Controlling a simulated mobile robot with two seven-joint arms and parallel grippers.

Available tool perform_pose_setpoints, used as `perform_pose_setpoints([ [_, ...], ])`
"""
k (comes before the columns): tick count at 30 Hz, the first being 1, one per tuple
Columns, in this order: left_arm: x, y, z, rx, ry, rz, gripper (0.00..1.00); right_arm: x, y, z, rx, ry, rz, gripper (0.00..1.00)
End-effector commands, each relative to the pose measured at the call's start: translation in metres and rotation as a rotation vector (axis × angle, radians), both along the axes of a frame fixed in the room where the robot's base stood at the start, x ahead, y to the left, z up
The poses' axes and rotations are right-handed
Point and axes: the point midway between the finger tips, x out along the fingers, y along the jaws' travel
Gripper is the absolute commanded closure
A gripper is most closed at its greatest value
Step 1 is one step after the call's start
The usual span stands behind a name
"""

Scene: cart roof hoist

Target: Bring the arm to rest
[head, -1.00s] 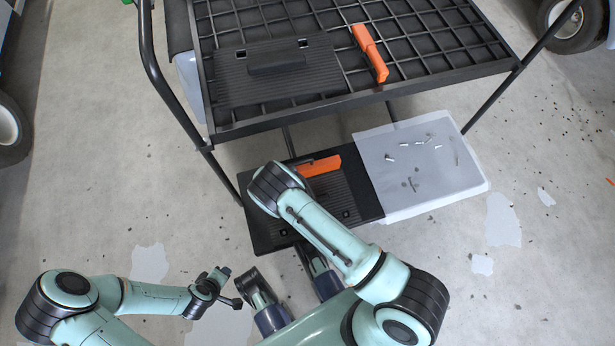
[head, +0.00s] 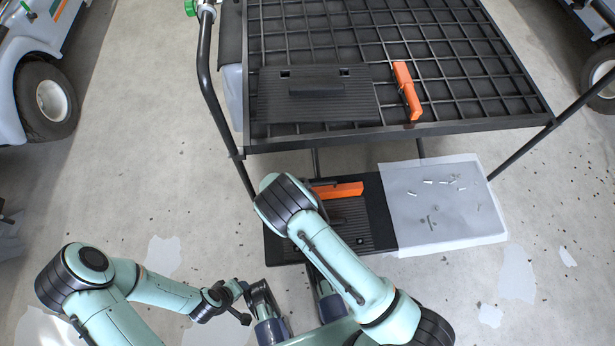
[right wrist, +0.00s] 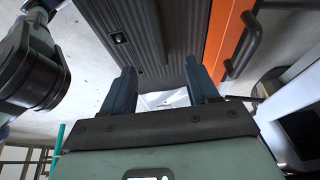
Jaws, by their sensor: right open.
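In the right wrist view my right gripper (right wrist: 159,68) is open, with its two dark blue fingers apart and nothing held between them. Beyond the fingers are a black ribbed panel and an orange bar (right wrist: 216,35) with a dark handle beside it. In the head view my right arm (head: 340,262) is folded over the lower black ribbed panel (head: 381,218), and its gripper is hidden. My left arm (head: 165,290) is bent low at the left.
A cart with a black grid roof (head: 455,75) stands ahead. A black handled panel (head: 345,105) and an orange bar (head: 407,90) lie on it. Below, a white sheet (head: 430,225) holds several small metal parts. Parked vehicles' wheels (head: 48,98) show at the sides.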

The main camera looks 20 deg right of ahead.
Motion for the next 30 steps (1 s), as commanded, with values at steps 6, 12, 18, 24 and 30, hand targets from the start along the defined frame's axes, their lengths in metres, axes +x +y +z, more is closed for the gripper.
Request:
perform_pose_setpoints([
  [6, 0.000, 0.000, 0.000, 0.000, -0.001, 0.000, 0.57, 0.000, 0.000, 0.000, 0.000, 0.000, 0.000, 0.41],
  [12, 0.000, 0.000, 0.000, 0.000, -0.001, 0.000, 0.57, -0.021, -0.009, -0.014, 0.072, 0.064, 0.069, 0.41],
  [18, 0.000, 0.000, 0.000, 0.000, -0.001, 0.000, 0.57, -0.081, -0.018, -0.041, 0.323, 0.169, 0.349, 0.41],
  [24, 0.000, 0.000, 0.000, 0.000, -0.001, 0.000, 0.57, -0.129, -0.010, -0.041, 0.526, 0.124, 0.711, 0.41],
  [30, 0.000, 0.000, 0.000, 0.000, -0.001, 0.000, 0.57, -0.154, -0.004, -0.019, 0.567, 0.006, 1.068, 0.41],
])
